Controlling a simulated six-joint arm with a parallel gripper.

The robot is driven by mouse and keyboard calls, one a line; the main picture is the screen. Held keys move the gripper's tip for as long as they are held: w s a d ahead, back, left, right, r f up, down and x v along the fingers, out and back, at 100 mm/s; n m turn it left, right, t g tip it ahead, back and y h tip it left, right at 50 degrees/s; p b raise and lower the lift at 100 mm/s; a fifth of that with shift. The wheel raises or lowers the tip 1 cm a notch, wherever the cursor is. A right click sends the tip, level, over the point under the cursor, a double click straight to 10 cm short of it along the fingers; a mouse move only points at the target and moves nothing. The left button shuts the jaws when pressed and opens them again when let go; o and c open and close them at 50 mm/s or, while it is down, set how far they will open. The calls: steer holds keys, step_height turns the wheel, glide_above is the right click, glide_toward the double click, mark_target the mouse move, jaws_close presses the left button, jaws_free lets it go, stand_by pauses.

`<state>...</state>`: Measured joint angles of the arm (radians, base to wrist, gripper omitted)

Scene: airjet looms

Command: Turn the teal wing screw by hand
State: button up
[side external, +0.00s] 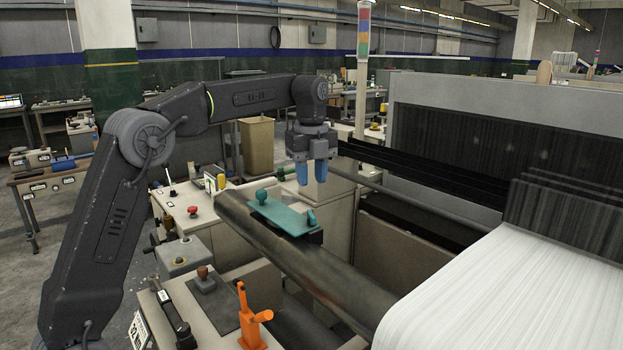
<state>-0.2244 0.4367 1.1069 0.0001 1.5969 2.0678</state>
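A teal plate (283,217) lies on top of the dark roller (258,236) in the side external view. A rounded teal knob (262,196) stands at its left end. A small upright teal piece (311,217), which looks like the wing screw, stands at its right end; its exact shape is too small to tell. My gripper (311,174) points down with blue fingers, above the plate and roughly over its right end. The fingers are apart with nothing visible between them. They do not appear to touch the plate or the teal pieces.
An orange lever (252,320) stands on the machine ledge in front, near a brown knob (203,276). A red button (193,211) is at the left. White threads (480,300) spread at the right. Dark bars (410,180) run behind my gripper.

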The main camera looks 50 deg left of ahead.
mark_target(311, 213)
steer(key=shift+f, duration=4.05)
steer(key=shift+c, duration=0.4)
jaws_close()
